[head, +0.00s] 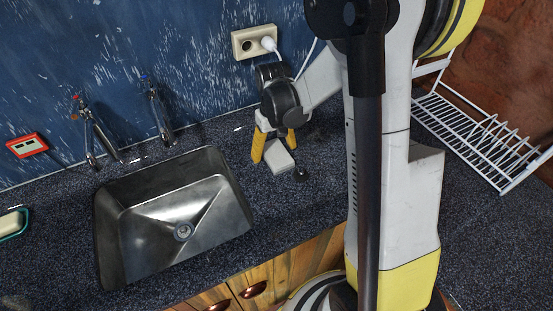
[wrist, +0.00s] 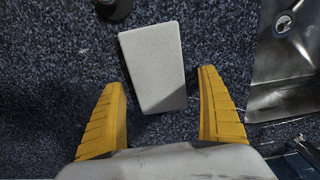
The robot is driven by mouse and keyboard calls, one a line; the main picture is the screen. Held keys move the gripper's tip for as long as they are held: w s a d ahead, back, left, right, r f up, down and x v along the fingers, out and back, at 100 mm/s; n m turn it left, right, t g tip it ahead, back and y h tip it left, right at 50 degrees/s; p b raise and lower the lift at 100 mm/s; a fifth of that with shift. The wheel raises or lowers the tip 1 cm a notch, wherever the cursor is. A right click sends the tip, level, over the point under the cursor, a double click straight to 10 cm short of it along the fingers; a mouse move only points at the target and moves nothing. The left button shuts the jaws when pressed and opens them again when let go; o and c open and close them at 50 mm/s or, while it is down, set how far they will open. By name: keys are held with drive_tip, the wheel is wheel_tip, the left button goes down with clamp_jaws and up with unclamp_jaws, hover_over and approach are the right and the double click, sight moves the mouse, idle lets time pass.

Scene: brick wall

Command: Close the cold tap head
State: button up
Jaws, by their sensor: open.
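Two metal taps stand behind the sink in the head view. The right one, with a blue mark on its head, is the cold tap (head: 157,105); the left one, the hot tap (head: 97,128), has a red mark. How far the cold tap is turned cannot be told. My gripper (head: 274,156) is to the right of the sink, apart from both taps, pointing down over the counter. Its yellow fingers are spread in the wrist view (wrist: 163,78), with nothing held. A pale grey block (wrist: 153,65) lies ahead of and between the fingertips; it also shows in the head view (head: 280,158).
A steel sink (head: 128,252) is set into the dark speckled counter (head: 60,235). A wall socket (head: 243,46) with a white plug is behind my gripper. A small dark round object (head: 300,174) is beside the block. A white dish rack (head: 470,135) stands at right.

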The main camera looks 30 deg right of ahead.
drive_tip(key=c, duration=1.2)
drive_tip(key=shift+c, duration=0.2)
